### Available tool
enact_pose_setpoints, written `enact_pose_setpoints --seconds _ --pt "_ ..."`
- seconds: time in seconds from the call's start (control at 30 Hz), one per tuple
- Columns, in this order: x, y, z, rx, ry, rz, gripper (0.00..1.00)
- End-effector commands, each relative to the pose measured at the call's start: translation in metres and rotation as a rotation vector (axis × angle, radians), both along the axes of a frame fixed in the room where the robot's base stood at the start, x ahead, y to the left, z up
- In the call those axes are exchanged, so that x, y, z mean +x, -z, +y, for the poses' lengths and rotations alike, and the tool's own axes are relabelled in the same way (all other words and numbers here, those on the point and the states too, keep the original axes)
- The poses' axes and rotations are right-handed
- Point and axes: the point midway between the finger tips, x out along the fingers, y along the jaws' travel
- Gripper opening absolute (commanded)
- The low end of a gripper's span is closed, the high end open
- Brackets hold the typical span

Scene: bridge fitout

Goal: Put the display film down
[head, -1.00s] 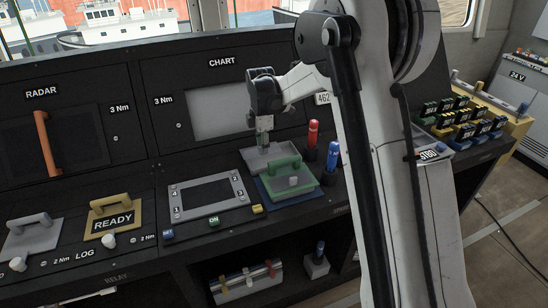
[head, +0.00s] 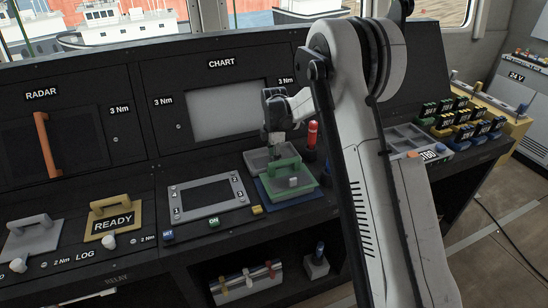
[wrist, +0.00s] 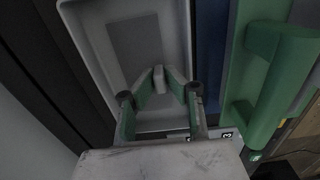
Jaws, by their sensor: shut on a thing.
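My gripper (head: 276,150) is low over the pale grey tray (head: 256,160) on the console, beside the green handled block. In the wrist view my gripper (wrist: 163,88) is shut, its fingers meeting at a small pale tab (wrist: 159,76). The tab appears to be the held part of the display film; the rest of the film cannot be made out. The grey tray (wrist: 88,40) lies under the fingers. A darker rectangle shows inside it, and I cannot tell whether that is film or tray floor. Contact between film and tray is unclear.
The green handled block (head: 289,176) sits on a blue base right of the tray. A red marker (head: 312,133) stands behind it. The chart screen (head: 222,110) rises behind. A grey numbered frame (head: 207,194) lies to the left. Labelled blocks (head: 468,122) fill the right side.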

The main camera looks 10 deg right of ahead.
Motion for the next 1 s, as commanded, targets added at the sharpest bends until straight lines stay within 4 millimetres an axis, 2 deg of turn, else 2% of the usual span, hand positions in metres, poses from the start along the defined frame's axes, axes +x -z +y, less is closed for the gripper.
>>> enact_pose_setpoints --seconds 0.2,0.23,0.37,0.73,0.87,1.0 --pt "0.000 0.004 0.000 0.000 0.000 0.000 0.00" --pt "0.000 0.003 0.000 0.000 0.000 0.000 0.14" --pt "0.000 0.003 0.000 0.000 0.000 0.000 0.29" --pt "0.000 -0.003 0.000 0.000 0.000 0.000 0.29" --pt "0.000 -0.021 0.000 0.000 0.000 0.000 0.29" --pt "-0.001 -0.049 0.000 0.000 0.000 0.000 0.29"
